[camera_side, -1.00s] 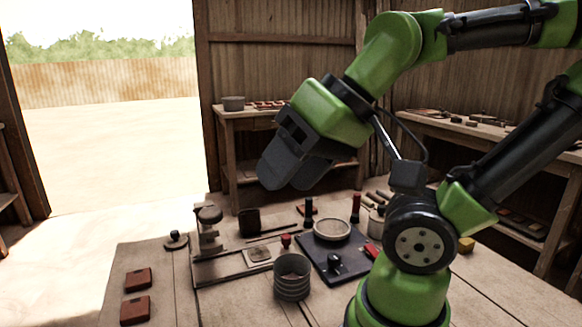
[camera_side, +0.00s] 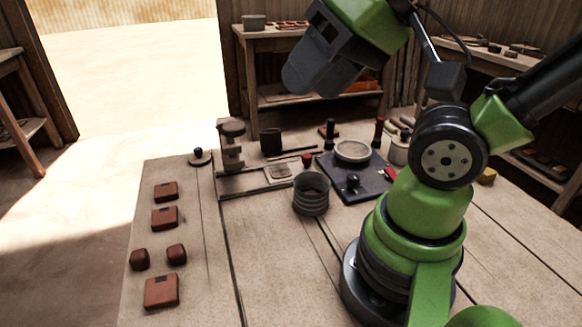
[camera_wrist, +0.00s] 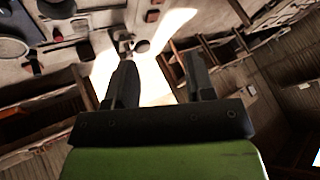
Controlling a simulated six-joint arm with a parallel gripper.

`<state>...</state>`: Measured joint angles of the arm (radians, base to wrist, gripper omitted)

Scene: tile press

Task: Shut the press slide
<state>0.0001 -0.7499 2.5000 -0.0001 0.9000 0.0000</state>
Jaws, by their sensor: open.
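The press (camera_side: 232,145) stands upright at the back left of the bench in the side view. From its foot a pale-edged rail runs right. The slide (camera_side: 278,173), with a pale square tile bed, sits on this rail, apart from the press column. A small red knob (camera_side: 307,160) stands by the slide's right end. My gripper (camera_side: 313,85) hangs high above the bench, behind and above the slide, touching nothing. In the wrist view its two fingers (camera_wrist: 160,58) are spread with nothing between them. The slide cannot be made out clearly there.
A ribbed grey cup (camera_side: 311,201) stands just in front of the slide. A dark board (camera_side: 345,192) with a round dish (camera_side: 352,151) lies to its right. A dark cup (camera_side: 271,142) stands behind the rail. Several brown tiles (camera_side: 162,291) lie on the left.

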